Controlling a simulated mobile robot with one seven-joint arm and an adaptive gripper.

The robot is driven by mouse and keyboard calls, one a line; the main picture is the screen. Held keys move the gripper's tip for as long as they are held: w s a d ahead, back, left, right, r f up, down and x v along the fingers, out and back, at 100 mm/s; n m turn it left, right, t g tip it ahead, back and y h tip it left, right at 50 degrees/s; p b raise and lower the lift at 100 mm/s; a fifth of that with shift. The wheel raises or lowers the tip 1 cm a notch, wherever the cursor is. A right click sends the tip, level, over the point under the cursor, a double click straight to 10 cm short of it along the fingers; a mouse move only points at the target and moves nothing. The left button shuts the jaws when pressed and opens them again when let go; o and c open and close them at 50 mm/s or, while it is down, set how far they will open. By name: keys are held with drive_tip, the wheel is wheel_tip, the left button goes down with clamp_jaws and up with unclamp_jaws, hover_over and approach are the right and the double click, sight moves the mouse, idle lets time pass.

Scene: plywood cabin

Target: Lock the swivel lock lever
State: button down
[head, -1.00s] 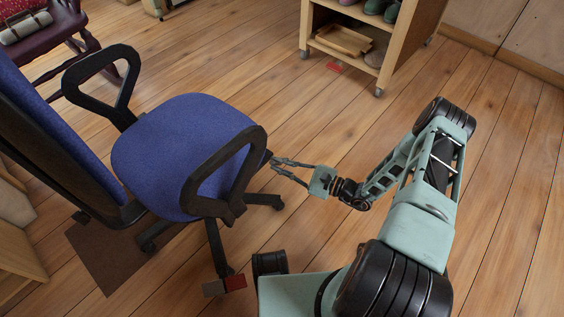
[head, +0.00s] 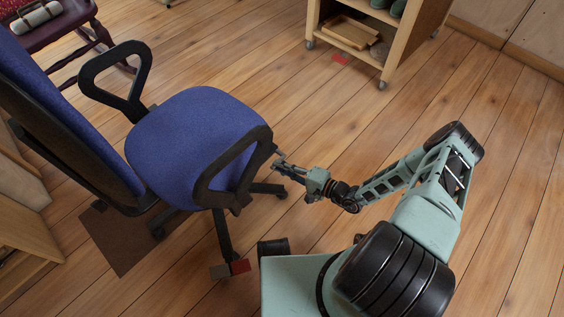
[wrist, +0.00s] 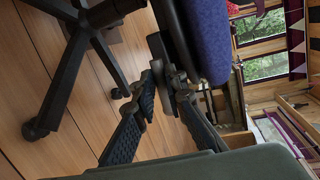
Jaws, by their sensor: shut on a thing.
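The blue office chair (head: 190,130) stands left of my arm, and its seat shows as a dark blue edge in the wrist view (wrist: 203,35). My gripper (head: 280,166) reaches the seat's right edge, near the armrest. In the wrist view my gripper (wrist: 165,74) has its two ribbed fingers converging at the tips. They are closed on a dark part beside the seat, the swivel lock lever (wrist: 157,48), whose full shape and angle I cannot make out. In the head view the lever is too small to tell apart from the fingertips.
The chair's black star base (wrist: 70,70) spreads over the plank floor. A dark red chair (head: 55,28) is at upper left. Floor right of my arm is clear.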

sight(271, 147)
drive_tip(key=shift+f+n, duration=0.15)
drive_tip(key=shift+n, duration=0.25)
drive_tip(key=shift+f, duration=0.1)
drive_tip(key=c, duration=2)
unclamp_jaws()
drive_tip(key=shift+o, duration=0.2)
wheel_tip(271, 147, up, 10)
drive_tip(key=shift+r, duration=0.1)
